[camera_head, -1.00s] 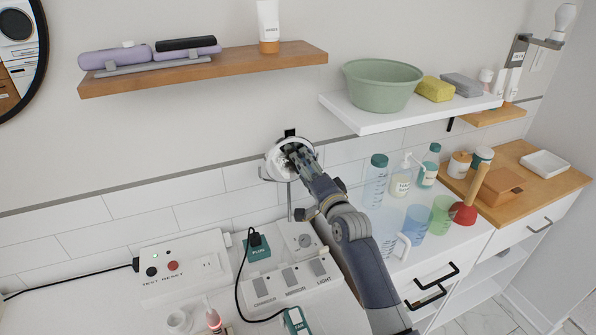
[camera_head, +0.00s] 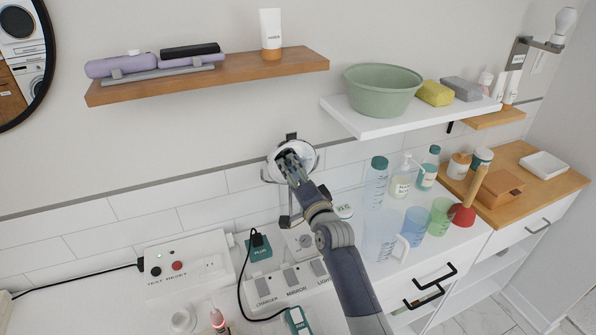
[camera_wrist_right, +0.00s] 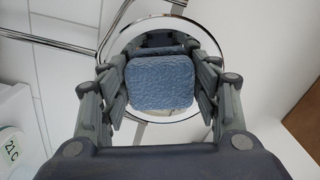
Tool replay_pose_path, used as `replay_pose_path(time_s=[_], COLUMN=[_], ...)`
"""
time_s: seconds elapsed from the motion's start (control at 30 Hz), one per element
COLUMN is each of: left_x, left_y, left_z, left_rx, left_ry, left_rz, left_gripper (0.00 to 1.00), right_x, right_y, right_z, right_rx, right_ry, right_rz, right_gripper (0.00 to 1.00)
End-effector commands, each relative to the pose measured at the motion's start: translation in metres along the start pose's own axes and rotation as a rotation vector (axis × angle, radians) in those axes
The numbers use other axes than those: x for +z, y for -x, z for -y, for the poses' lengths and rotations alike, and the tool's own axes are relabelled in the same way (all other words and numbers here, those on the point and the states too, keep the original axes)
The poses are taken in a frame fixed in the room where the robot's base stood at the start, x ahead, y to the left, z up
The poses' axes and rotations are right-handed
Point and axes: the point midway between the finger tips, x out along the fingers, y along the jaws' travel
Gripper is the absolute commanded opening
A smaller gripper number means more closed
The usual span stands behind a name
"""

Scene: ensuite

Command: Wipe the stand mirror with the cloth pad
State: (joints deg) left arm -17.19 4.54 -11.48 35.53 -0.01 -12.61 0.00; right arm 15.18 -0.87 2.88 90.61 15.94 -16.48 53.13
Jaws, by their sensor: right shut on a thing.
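The round stand mirror (camera_head: 306,152) with a chrome rim stands near the tiled wall, in the middle of the head view. My right gripper (camera_head: 289,161) is in front of its face and covers part of it. In the right wrist view the gripper (camera_wrist_right: 158,80) is shut on the blue cloth pad (camera_wrist_right: 160,82). The pad is in front of the mirror (camera_wrist_right: 218,42), whose rim circles behind it and whose glass reflects the gripper. I cannot tell whether pad and glass touch. The pad is hidden in the head view. My left gripper is not in view.
A wooden shelf (camera_head: 215,72) and a white shelf with a green basin (camera_head: 382,90) are above. A switch box (camera_head: 291,283) and a cabled plug (camera_head: 257,240) are below. Bottles, cups and a plunger (camera_head: 463,212) stand to the right.

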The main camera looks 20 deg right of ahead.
Motion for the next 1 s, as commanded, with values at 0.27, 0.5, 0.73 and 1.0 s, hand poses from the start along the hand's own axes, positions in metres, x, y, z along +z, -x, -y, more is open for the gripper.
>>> replay_pose_path(time_s=[0.27,0.5,0.73,1.0], left_x=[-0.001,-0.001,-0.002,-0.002], left_y=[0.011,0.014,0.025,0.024], left_z=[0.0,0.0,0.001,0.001], left_rx=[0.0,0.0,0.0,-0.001], left_ry=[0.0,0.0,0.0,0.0], left_rz=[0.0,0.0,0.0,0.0], left_gripper=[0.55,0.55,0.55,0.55], right_x=[0.024,0.036,0.033,0.019], right_y=[-0.001,-0.001,0.0,0.001], right_z=[0.011,0.014,0.023,0.017], right_rx=[0.0,-0.001,-0.001,-0.001], right_ry=[-0.004,-0.001,-0.001,0.002], right_rz=[0.002,0.0,0.0,-0.001], right_gripper=[0.35,0.35,0.35,0.35])
